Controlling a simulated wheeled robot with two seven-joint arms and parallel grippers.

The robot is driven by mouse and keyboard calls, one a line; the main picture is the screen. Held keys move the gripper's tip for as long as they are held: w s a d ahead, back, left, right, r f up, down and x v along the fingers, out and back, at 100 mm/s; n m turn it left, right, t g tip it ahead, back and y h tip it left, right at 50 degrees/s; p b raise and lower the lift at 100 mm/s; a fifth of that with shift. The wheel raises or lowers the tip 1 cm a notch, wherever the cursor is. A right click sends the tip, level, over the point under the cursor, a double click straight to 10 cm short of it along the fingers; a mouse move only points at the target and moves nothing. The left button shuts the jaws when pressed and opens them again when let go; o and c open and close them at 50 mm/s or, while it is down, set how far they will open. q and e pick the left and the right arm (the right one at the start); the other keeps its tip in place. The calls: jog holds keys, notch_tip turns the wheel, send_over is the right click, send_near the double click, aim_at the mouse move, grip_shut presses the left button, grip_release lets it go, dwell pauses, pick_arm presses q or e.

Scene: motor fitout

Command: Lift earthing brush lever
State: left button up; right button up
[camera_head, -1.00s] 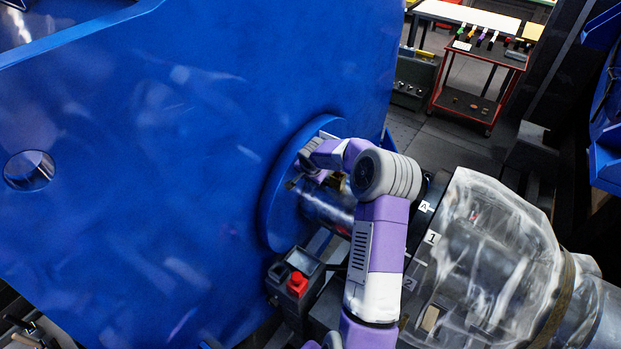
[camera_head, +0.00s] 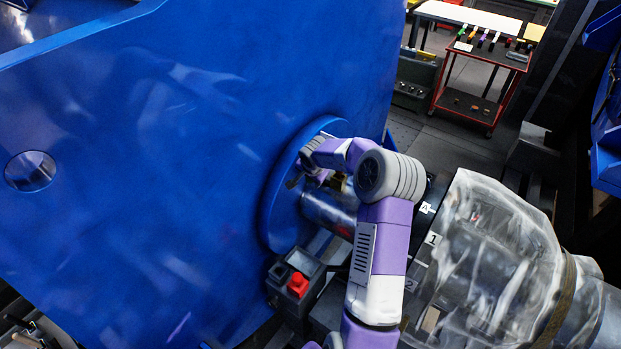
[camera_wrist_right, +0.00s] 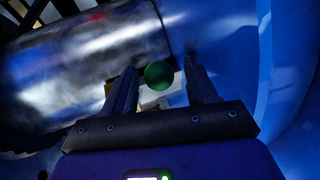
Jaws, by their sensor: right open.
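A round green knob (camera_wrist_right: 158,75), likely the end of the earthing brush lever, shows in the right wrist view. My right gripper (camera_wrist_right: 161,78) is open, with one finger on each side of the knob in that view. I cannot tell whether either finger touches it. In the head view my right gripper (camera_head: 296,182) is beside the metal shaft (camera_head: 328,212), close to the round blue flange (camera_head: 280,222). My wrist hides most of this spot, and the lever's arm cannot be made out. My left gripper is not in view.
A large blue housing (camera_head: 150,180) fills the left. A box with a red button (camera_head: 298,284) sits below the shaft. A cover wrapped in clear film (camera_head: 495,250) is at the right. A red-framed cart (camera_head: 470,105) stands at the back.

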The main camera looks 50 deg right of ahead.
jog(key=v, duration=0.6)
jog(key=shift+r, duration=0.25)
jog(key=shift+s+a, duration=0.1)
jog(key=shift+s, duration=0.05)
